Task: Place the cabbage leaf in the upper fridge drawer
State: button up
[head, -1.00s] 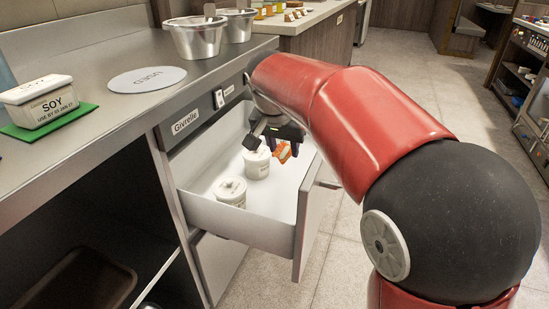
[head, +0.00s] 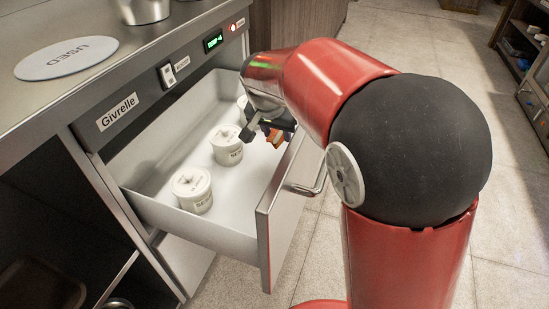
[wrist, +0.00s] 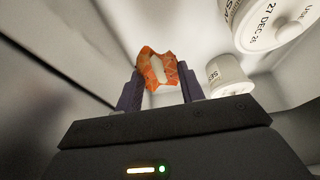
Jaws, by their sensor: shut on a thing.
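My gripper (head: 267,133) is inside the opening of the pulled-out upper drawer (head: 232,245), near its front right part. It is shut on an orange, crumpled, leaf-like piece (head: 276,138) with a pale middle. It is the only leaf-like thing in view, though it is orange. In the wrist view the piece (wrist: 158,70) sits between the two dark fingertips. It is over the drawer; its exact height above the drawer floor cannot be told.
White lidded tubs (head: 190,189) stand in a row along the drawer, with the middle one (head: 227,146) close to my gripper. The drawer front has a bar handle (head: 308,180). The drawer floor between tubs and front is clear.

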aim_at(270, 135)
notch_tip(270, 135, down, 9)
jog(key=shift+r+b, duration=0.1)
jog(key=shift+b, duration=0.2)
jog(key=shift+f, duration=0.2)
jog(key=o, duration=0.9)
jog(key=v, duration=1.2)
jog(key=shift+w+r+p, duration=0.1)
jog(key=shift+r+p, duration=0.15)
jog(key=shift+p, duration=0.1)
